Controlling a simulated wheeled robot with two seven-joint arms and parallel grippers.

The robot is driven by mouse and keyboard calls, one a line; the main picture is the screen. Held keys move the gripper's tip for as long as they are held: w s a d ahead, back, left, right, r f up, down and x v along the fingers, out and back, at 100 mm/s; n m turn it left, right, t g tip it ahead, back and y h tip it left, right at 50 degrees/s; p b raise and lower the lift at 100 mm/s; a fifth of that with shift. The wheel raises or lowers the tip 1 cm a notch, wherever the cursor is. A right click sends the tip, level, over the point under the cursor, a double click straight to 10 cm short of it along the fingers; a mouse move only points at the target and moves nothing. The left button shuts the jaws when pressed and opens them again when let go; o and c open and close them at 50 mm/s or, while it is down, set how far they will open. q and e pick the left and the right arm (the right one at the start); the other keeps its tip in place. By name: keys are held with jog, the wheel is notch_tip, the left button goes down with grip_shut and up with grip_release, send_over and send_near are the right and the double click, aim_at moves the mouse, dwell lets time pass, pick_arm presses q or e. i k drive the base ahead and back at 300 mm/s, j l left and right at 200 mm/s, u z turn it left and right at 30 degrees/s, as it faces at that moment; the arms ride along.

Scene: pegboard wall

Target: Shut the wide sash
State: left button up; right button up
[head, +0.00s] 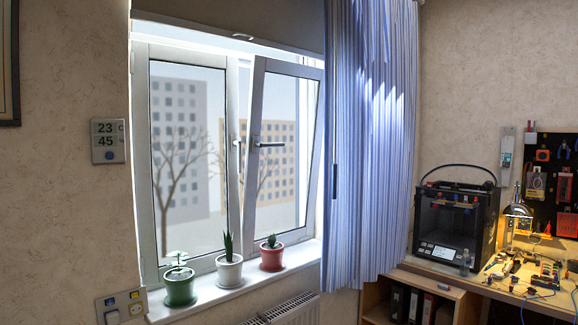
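The window has two white-framed sashes. The right sash (252,170) is tilted, its top leaning into the room and its bottom near the frame. A wedge-shaped gap runs along its left side. Its dark handle (270,145) lies horizontal. Neither gripper shows in the head view.
A striped blue curtain (360,150) hangs over the window's right side. Green (180,289), white (229,273) and red (271,258) plant pots stand on the sill (215,298). A radiator (285,311) is below. A desk with a 3D printer (456,220) is at right.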

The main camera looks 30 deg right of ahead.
aim_at(260, 64)
jog(key=i+l, duration=0.25)
jog(key=i+l+u, duration=0.1)
jog(key=l, duration=0.35)
jog(key=i+l, duration=0.35)
jog(key=i+l+u, duration=0.1)
jog(key=l, duration=0.3)
jog(key=i+l+u, duration=0.1)
jog(key=i+l, duration=0.4)
jog(key=l, duration=0.3)
jog(key=i+l+u, duration=0.1)
jog(key=l, duration=0.3)
jog(key=i, duration=0.1)
